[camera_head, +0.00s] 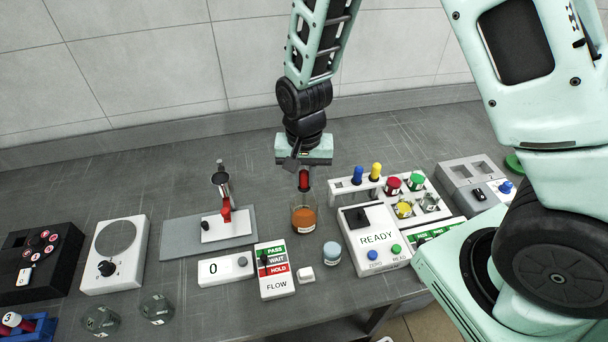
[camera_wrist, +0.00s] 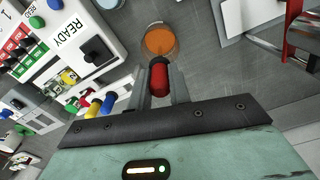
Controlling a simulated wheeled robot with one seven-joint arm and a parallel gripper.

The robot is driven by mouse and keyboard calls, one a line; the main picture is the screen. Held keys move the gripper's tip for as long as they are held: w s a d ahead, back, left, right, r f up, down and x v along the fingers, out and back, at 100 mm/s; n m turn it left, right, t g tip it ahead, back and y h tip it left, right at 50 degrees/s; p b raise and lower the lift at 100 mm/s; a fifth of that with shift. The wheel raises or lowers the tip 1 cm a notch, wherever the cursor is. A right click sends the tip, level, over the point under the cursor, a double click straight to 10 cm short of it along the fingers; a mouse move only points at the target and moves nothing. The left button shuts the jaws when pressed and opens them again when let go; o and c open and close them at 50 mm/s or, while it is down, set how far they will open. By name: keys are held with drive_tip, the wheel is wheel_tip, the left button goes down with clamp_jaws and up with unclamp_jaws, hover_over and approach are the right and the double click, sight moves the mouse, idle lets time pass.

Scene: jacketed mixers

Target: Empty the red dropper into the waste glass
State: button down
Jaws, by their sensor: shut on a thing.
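The red dropper (camera_head: 304,180) is held by my gripper (camera_head: 304,170), its bulb between the two fingers. It is upright over a glass of orange liquid (camera_head: 304,218); its lower end is hard to make out, so I cannot tell whether it reaches into the liquid. In the wrist view the red bulb (camera_wrist: 160,80) sits between the fingers, with the orange liquid (camera_wrist: 160,40) just beyond. Two clear glasses (camera_head: 157,308) (camera_head: 101,320) stand at the front left. I cannot read which glass is the waste glass.
A white rack holding a blue dropper (camera_head: 357,174) and a yellow dropper (camera_head: 376,171) stands right of the orange glass, behind the READY box (camera_head: 376,239). A small lidded jar (camera_head: 332,253) and the FLOW panel (camera_head: 275,270) are in front. A stand (camera_head: 224,226) is left.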

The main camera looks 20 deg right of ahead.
drive_tip(key=shift+r+p, duration=2.25)
drive_tip(key=shift+r, duration=0.6)
